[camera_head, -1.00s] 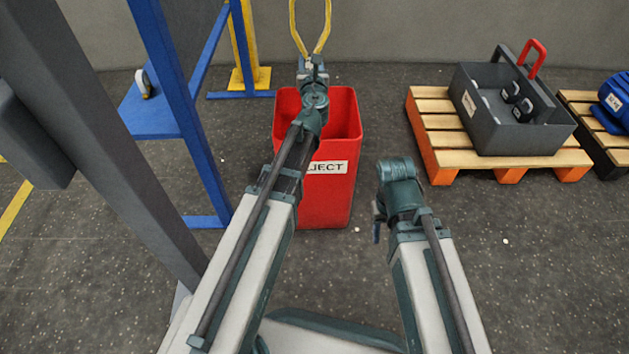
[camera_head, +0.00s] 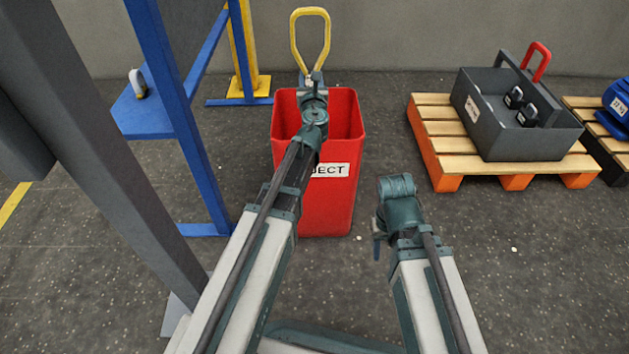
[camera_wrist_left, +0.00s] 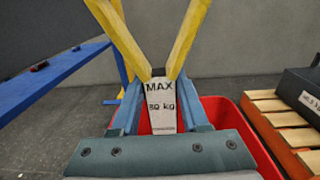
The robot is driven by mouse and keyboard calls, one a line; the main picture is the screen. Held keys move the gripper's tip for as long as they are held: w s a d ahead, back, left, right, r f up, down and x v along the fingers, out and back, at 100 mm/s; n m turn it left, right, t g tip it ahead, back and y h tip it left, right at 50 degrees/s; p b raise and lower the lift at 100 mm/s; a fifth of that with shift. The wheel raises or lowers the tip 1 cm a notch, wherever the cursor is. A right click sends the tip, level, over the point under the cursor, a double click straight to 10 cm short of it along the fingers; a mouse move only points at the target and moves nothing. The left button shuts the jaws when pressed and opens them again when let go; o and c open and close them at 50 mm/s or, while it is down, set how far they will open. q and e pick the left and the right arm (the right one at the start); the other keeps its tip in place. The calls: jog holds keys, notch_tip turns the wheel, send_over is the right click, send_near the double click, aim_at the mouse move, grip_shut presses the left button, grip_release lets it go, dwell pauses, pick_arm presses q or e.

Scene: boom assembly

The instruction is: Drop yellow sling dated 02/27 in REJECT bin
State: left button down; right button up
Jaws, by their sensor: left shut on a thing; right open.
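The yellow sling (camera_head: 311,12) is a loop standing up from my left gripper (camera_head: 312,82) in the head view. My left gripper is shut on its tagged end; the left wrist view shows the white tag (camera_wrist_left: 161,105) between the fingers, reading "MAX 80 kg". A smaller line under it is too small to read, so I cannot confirm the date. The red REJECT bin (camera_head: 340,210) stands upright beneath my left gripper, its label partly covered by my arm. My right gripper (camera_head: 378,238) is open and empty, right of the bin.
A grey toolbox (camera_head: 520,142) with dark weights and a red handle stands on a pallet (camera_head: 438,150) at the right. A blue weight (camera_head: 617,98) is at the right edge. A blue frame (camera_head: 195,140) stands left of the bin. The floor between bin and pallet is clear.

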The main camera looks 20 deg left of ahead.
pick_arm(q)
jog(key=shift+f+b, duration=0.45)
jog(key=shift+f, duration=0.35)
pick_arm(e)
jog(key=shift+f, duration=0.75)
pick_arm(q)
jog(key=shift+r, duration=0.1)
jog(key=shift+c, duration=1.6)
grip_release()
